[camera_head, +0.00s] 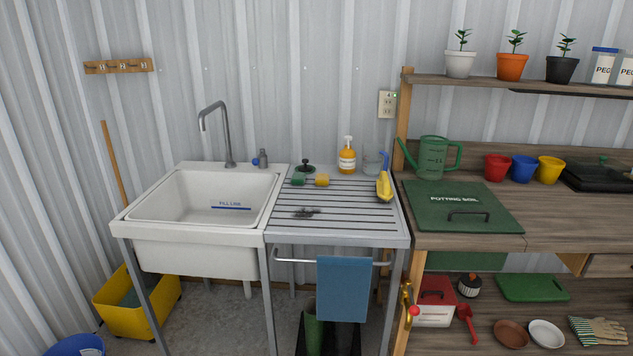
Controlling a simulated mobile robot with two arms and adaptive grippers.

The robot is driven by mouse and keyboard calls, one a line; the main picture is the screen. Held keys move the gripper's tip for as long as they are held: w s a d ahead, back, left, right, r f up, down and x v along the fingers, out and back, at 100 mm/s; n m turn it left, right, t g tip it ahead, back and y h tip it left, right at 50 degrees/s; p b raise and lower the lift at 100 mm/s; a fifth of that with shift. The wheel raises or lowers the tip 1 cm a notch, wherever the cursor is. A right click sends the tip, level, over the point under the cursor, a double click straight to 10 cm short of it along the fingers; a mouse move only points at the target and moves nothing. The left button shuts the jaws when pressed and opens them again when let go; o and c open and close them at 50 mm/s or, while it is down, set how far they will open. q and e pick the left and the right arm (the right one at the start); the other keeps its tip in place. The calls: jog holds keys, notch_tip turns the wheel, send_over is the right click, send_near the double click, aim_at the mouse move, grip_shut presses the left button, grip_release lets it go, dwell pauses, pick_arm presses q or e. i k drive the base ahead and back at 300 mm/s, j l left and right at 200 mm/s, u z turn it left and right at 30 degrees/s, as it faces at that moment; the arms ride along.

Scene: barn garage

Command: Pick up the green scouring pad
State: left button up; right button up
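A small green block that looks like the green scouring pad (298,181) lies on the slatted metal drainboard (345,239), near its back left, close to the sink. A yellow sponge (322,180) lies just to its right. A dark round object with a knob (305,167) sits right behind the pad. Neither of my grippers is in view.
The white sink (190,242) with its tall faucet (228,140) adjoins on the left. An orange soap bottle (347,160), a yellow object (384,187) and a dark steel-wool-like clump (306,213) are on the drainboard. A blue towel (343,290) hangs in front.

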aim_at(298, 179)
jog(key=i+l+u, duration=0.6)
jog(key=i, duration=0.2)
jog(key=i+j, duration=0.05)
jog(key=j, duration=0.05)
